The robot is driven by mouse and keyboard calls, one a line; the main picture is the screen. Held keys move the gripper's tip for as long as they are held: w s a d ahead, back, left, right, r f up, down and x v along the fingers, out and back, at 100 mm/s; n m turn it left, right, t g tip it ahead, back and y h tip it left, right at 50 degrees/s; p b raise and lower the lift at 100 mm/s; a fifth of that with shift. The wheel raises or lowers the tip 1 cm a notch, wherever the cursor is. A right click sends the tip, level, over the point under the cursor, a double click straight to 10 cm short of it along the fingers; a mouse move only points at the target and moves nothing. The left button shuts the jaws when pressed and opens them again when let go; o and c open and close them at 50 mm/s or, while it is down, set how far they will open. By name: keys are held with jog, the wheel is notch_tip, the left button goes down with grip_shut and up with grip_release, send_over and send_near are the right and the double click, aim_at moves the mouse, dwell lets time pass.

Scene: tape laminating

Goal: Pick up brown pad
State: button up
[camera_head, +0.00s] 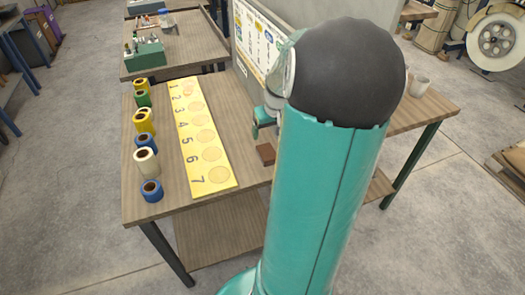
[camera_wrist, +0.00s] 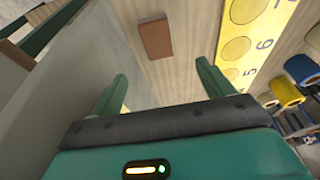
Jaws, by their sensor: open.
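The brown pad (camera_head: 266,153) is a small flat block on the wooden table, to the right of the yellow numbered board, close beside my arm. In the wrist view the brown pad (camera_wrist: 155,39) lies beyond my fingertips, slightly left of the middle between them. My gripper (camera_wrist: 163,75) has two green fingers spread wide apart with nothing between them. The pad is apart from both fingers. In the head view my gripper (camera_head: 262,124) shows only in part at the left edge of my arm, above the table; the arm hides the rest.
A yellow board (camera_head: 206,138) with numbered circles lies left of the pad. Several tape rolls (camera_head: 146,160) stand along the table's left side. A panel (camera_head: 262,42) rises behind the table, and cups (camera_head: 419,86) stand at the right.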

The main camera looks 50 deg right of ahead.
send_over(267, 152)
jog(key=s+a, duration=0.1)
notch_tip(267, 152, down, 7)
jog(key=shift+s+a+f, duration=0.1)
jog(key=shift+s+a, duration=0.05)
jog(key=shift+d+x, duration=0.15)
jog(key=shift+x, duration=1.3)
jog(key=shift+d+x, duration=0.1)
jog(key=shift+x, duration=1.35)
jog(key=shift+s+f, duration=0.2)
jog(key=shift+f, duration=0.05)
jog(key=shift+c, duration=0.2)
jog(key=c, duration=1)
